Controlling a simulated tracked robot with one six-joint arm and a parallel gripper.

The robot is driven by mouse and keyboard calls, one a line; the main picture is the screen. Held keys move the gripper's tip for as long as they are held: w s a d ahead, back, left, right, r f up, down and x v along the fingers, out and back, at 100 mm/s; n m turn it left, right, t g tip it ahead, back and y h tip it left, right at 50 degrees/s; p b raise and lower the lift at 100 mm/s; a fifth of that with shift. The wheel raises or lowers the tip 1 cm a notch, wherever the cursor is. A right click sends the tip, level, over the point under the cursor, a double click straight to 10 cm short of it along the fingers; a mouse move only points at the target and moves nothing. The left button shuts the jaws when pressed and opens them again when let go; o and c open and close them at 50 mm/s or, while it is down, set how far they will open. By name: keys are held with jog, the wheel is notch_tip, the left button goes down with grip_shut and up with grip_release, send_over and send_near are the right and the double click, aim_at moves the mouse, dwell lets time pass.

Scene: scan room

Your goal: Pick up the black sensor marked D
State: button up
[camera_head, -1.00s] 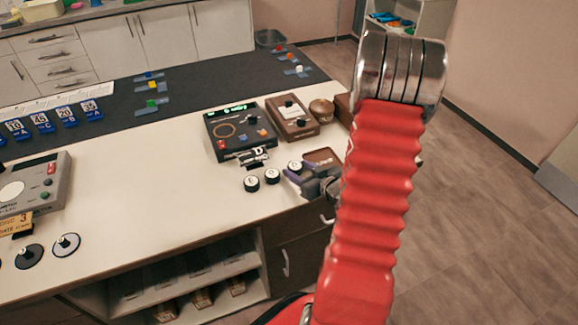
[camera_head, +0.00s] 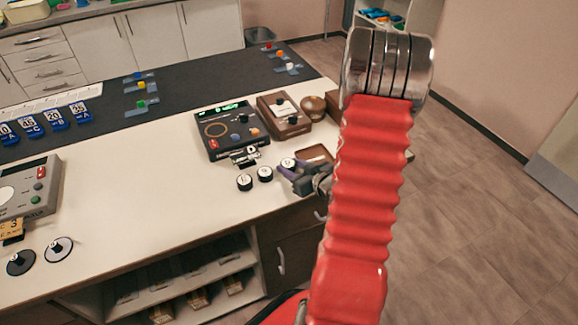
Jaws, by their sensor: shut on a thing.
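Three small black round sensors with white tops stand in a slanting row near the front right of the white bench: a left one (camera_head: 244,183), a middle one (camera_head: 265,174) and a right one (camera_head: 287,163). The letters on their tops are too small to read surely. My gripper (camera_head: 289,173), with dark purple-grey fingers, is low at the right end of the row. It is shut on the right sensor, whose top shows just beyond the fingers. My red arm hides the bench to the right.
A dark device with a green display (camera_head: 231,131) stands behind the row, a card marked D (camera_head: 245,155) at its front. A brown box (camera_head: 284,115) and a brown round object (camera_head: 313,108) are beside it. A grey device (camera_head: 32,187) and two discs (camera_head: 58,249) are left. The bench middle is clear.

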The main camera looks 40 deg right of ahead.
aim_at(291, 166)
jog(key=shift+c, duration=0.8)
jog(key=shift+r, duration=0.1)
jog(key=shift+r, duration=4.9)
